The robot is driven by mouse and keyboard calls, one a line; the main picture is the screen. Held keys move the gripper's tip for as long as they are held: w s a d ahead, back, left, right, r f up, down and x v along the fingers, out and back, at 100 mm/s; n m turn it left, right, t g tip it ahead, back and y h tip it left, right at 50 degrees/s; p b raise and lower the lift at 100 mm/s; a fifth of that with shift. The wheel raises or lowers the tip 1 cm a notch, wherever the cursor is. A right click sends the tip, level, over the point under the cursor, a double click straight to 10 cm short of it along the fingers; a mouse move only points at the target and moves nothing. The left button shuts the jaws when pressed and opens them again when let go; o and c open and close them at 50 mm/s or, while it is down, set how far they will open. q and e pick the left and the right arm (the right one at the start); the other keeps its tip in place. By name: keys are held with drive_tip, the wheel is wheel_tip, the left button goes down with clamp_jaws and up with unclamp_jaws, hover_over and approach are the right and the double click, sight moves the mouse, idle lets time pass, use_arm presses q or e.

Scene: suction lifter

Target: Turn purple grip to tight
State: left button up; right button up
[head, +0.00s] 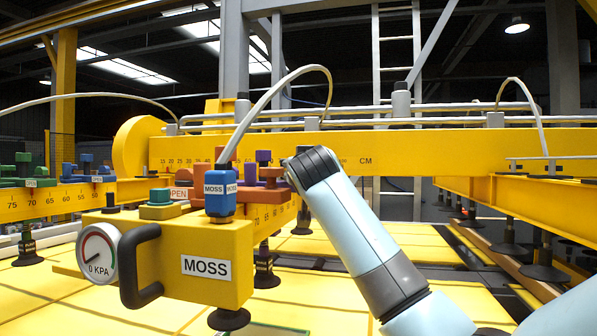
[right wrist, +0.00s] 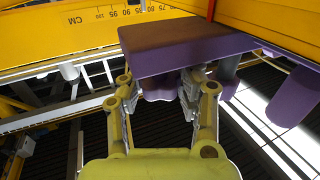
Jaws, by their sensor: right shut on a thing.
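The purple grip shows in the right wrist view as a broad purple block (right wrist: 175,45) with a smaller purple knob (right wrist: 158,88) under it. My right gripper (right wrist: 160,95) is shut on the knob, one finger at each side. In the head view a small purple part (head: 270,172) shows among orange blocks on the yellow beam, just left of my right wrist. The right fingers are hidden in that view. No tight marking can be read. My left gripper is not in view.
A yellow MOSS box (head: 207,264) with a black handle (head: 137,266), a blue block (head: 220,190) and a gauge (head: 98,254) reading near 0 kPa stands front left. A white hose (head: 285,82) arches over it. Yellow sheets (head: 300,290) lie below, with suction cups (head: 229,319) above them.

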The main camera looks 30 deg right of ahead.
drive_tip(key=o, duration=1.2)
drive_tip(key=v, duration=0.7)
drive_tip(key=shift+s+a+f, duration=0.1)
drive_tip(key=shift+s, duration=0.15)
